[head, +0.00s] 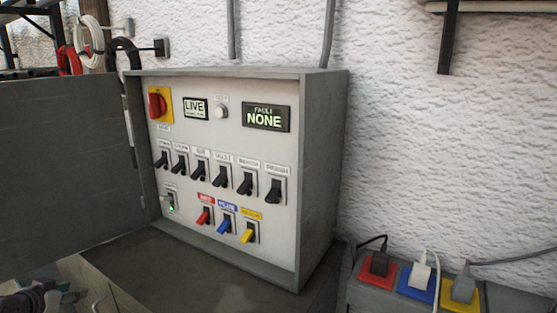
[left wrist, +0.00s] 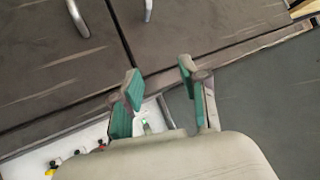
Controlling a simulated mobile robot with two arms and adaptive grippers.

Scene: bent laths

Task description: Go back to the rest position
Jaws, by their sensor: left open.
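My left gripper (head: 75,300) shows only in part at the bottom left corner of the head view, low in front of the open cabinet door. In the left wrist view its two green-padded fingers (left wrist: 160,80) stand apart. I see nothing clearly held between them. My right gripper is in neither view. The grey control cabinet (head: 321,170) stands open, with its door (head: 62,170) swung to the left. A red rotary switch (head: 157,104) is on a yellow plate. The displays read LIVE (head: 195,108) and FAULT NONE (head: 265,117).
Several black switches (head: 220,176) line the panel above red (head: 204,216), blue (head: 226,223) and yellow (head: 248,233) levers. A green light glows at the lower left switch (head: 171,204). Coloured sockets with plugs (head: 417,280) sit at the lower right. Cables (head: 90,40) hang at the upper left.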

